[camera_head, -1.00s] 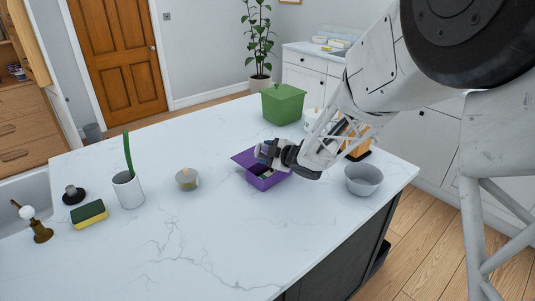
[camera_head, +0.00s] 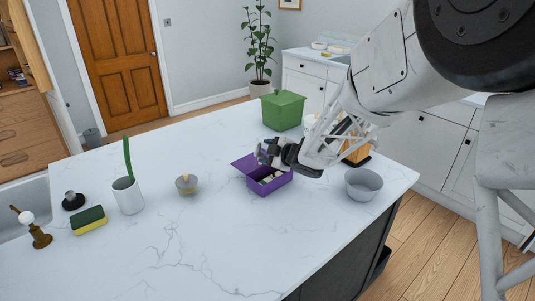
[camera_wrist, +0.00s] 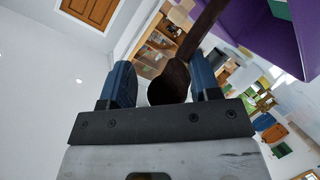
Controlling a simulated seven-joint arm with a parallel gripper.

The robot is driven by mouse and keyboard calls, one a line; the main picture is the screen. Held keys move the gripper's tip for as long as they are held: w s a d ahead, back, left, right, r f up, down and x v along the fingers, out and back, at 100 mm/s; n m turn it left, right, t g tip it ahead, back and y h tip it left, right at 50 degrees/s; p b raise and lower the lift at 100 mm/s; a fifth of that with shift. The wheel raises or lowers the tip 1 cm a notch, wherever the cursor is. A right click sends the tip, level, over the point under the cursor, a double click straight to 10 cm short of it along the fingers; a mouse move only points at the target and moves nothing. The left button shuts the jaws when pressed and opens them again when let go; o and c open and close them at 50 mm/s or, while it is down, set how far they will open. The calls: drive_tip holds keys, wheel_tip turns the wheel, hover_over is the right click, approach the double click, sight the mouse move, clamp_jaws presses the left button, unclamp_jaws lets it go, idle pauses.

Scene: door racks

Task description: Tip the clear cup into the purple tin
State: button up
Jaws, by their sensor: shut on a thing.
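The purple tin (camera_head: 270,189) stands open on the counter, with small pale and greenish things inside. Part of its purple wall (camera_wrist: 270,35) fills the upper right of the wrist view. My gripper (camera_head: 264,153) is over the tin's rear left rim, low and tilted sideways. In the wrist view its blue fingers (camera_wrist: 158,86) are closed around a dark brown thing (camera_wrist: 168,84) with a rounded near end and a long bar running up to the right. I cannot make out a clear cup body; whether the brown thing is part of it I cannot tell.
A green box (camera_head: 283,110) stands behind the tin and a grey bowl (camera_head: 362,184) to its right. A small tan pot (camera_head: 187,184), white cup (camera_head: 128,196) and sponge (camera_head: 89,220) are at left. The front counter is clear.

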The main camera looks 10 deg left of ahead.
idle(0.3)
drive_tip(key=shift+f, duration=1.3)
drive_tip(key=shift+r, duration=0.1)
drive_tip(key=shift+r, duration=1.25)
drive_tip(key=shift+f, duration=1.35)
drive_tip(key=shift+r, duration=1.3)
drive_tip(key=shift+f, duration=0.1)
